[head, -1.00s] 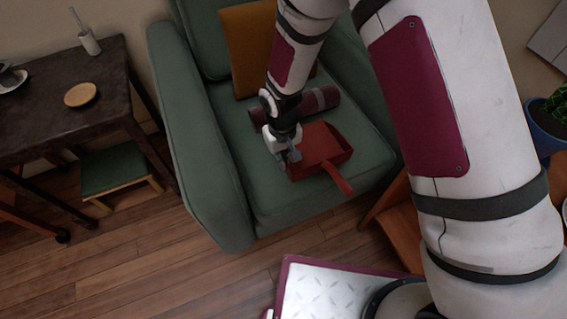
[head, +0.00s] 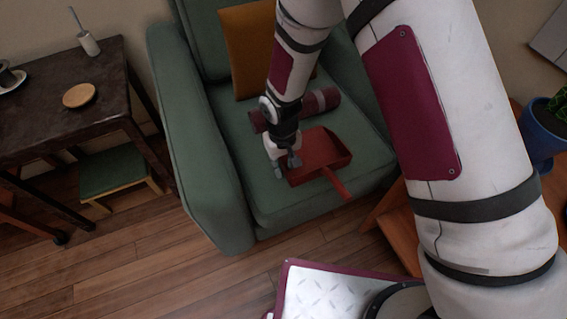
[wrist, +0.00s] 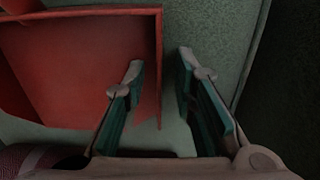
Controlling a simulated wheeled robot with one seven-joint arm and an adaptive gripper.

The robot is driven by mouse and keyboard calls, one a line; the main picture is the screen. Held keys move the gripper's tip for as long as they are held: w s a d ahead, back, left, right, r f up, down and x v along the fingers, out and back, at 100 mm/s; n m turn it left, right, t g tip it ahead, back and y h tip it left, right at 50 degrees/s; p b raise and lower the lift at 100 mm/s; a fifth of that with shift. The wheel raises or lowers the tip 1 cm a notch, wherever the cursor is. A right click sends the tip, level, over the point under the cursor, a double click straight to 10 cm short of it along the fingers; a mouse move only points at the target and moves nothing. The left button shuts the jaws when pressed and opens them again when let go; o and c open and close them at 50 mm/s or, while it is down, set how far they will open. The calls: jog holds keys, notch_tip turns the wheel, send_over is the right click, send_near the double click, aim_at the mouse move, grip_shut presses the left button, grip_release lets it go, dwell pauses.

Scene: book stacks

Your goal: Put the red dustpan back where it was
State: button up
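The red dustpan (head: 319,157) lies on the seat of the green armchair (head: 262,196), its handle pointing toward the front edge of the seat. My gripper (head: 284,168) is at the left side of the dustpan, pointing down. In the wrist view the gripper (wrist: 160,80) is open, with the dustpan's side wall (wrist: 158,60) between its two fingers. One finger is over the inside of the pan and the other is outside it, above the green cushion. I cannot tell whether either finger touches the wall.
A rolled dark red blanket or bolster (head: 318,103) and a mustard cushion (head: 247,50) are behind the dustpan. The armrest (head: 205,160) rises to the left. A dark table (head: 60,115) stands farther left, with a green-topped stool (head: 112,170) beside it. A blue plant pot (head: 543,130) is at the right.

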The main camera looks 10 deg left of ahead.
notch_tip(320, 180, up, 12)
jog(key=p, duration=0.3)
jog(key=shift+p, duration=0.4)
jog(key=shift+a, duration=0.1)
